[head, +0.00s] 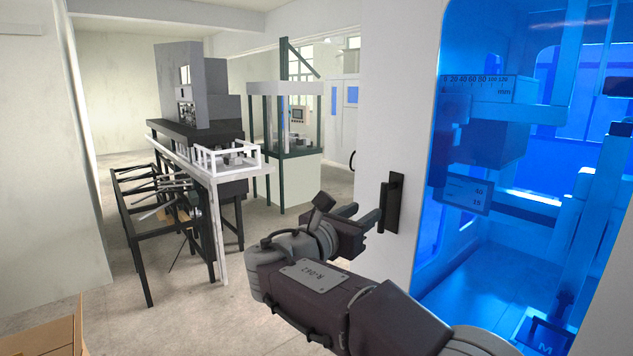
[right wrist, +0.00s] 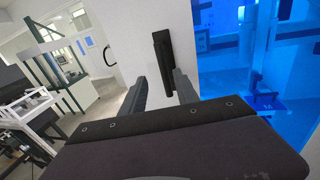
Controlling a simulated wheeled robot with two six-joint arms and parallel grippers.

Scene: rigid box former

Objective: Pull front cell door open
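The front cell door (head: 400,110) is a white panel with a large rounded window (head: 450,250) tinted blue; it looks shut. A black vertical handle (head: 393,203) is fixed on its white left part. My right gripper (head: 362,216) is just left of and in front of the handle. In the right wrist view the two fingers of my right gripper (right wrist: 158,84) are apart, and the handle (right wrist: 161,55) shows upright between and beyond their tips. I see no finger closed on the handle; whether one touches it I cannot tell. My left gripper is not in view.
Behind the blue window stand machine parts with a millimetre scale (head: 480,87). To the left are a dark rack (head: 135,215), a grey machine (head: 190,85) and a glass-walled cabinet (head: 290,180). A cardboard box (head: 45,340) is at bottom left. The floor (head: 255,270) between is clear.

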